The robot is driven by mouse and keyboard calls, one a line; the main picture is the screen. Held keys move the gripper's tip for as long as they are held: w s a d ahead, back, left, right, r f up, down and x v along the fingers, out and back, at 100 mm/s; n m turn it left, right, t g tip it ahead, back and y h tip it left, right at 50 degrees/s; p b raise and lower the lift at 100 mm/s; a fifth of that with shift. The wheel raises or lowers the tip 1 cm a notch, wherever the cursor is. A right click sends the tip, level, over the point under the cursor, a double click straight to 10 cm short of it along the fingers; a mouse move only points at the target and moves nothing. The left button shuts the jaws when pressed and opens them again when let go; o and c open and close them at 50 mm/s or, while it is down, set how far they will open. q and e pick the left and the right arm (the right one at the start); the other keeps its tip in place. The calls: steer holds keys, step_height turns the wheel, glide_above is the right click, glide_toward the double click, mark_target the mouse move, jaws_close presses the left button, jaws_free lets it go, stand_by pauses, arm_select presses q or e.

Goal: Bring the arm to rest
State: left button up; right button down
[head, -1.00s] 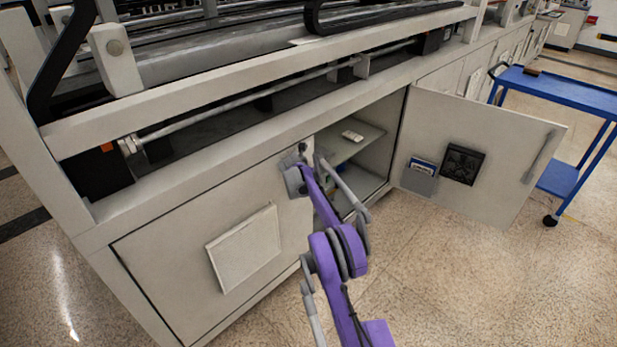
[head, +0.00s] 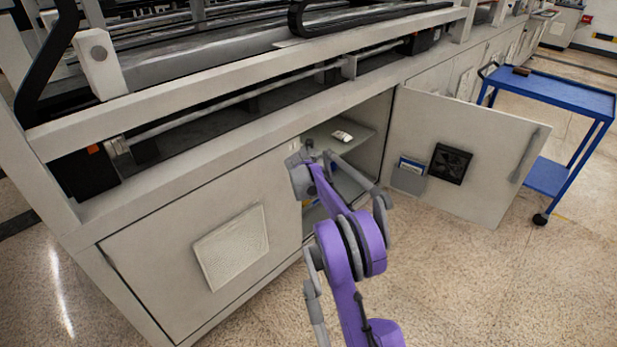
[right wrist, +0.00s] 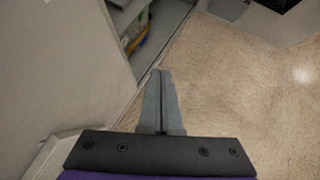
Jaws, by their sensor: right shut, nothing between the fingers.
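My right arm (head: 352,245) is purple and grey and reaches from the bottom of the head view toward the open cabinet. Its far end is a grey joint (head: 301,172) in front of the left edge of the opening. The fingers cannot be made out in the head view. In the right wrist view, my right gripper (right wrist: 160,75) has its two grey fingers together with nothing between them. The fingertips are over pale speckled floor, beside the cabinet's lower edge. My left gripper is in neither view.
The cabinet door (head: 472,145) stands open to the right, with a pocket and a black vent on it. A small white item (head: 342,136) lies on the upper shelf. A blue cart (head: 560,95) stands beyond the door. Floor (head: 480,290) at lower right is clear.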

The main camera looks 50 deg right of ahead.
steer(key=shift+s+a+r, duration=0.1)
steer(key=shift+s+r, duration=0.1)
steer(key=shift+r, duration=0.05)
steer(key=s+a+r+m+t+y, duration=0.1)
steer(key=s+a+r+m, duration=0.2)
steer(key=a, duration=0.8)
steer(key=s+a+r+m+y, duration=0.15)
steer(key=a+m, duration=0.25)
steer(key=a, duration=0.6)
steer(key=s+a+r+m+t+y, duration=0.15)
steer(key=s+a+m, duration=0.25)
steer(key=a, duration=0.7)
steer(key=s+a+f+m+g+y, duration=0.1)
steer(key=s+a+f+m+y, duration=0.15)
steer(key=s+a+m, duration=0.6)
steer(key=s+a+f+m+y, duration=0.2)
steer(key=s+a+f+m, duration=0.15)
steer(key=s+a, duration=0.85)
arm_select(q)
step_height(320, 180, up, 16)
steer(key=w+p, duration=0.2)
steer(key=p, duration=1.2)
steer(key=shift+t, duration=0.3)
arm_select(e)
step_height(320, 180, up, 16)
steer(key=w+d, duration=0.1)
steer(key=shift+w+d+f, duration=0.15)
steer(key=shift+w, duration=0.1)
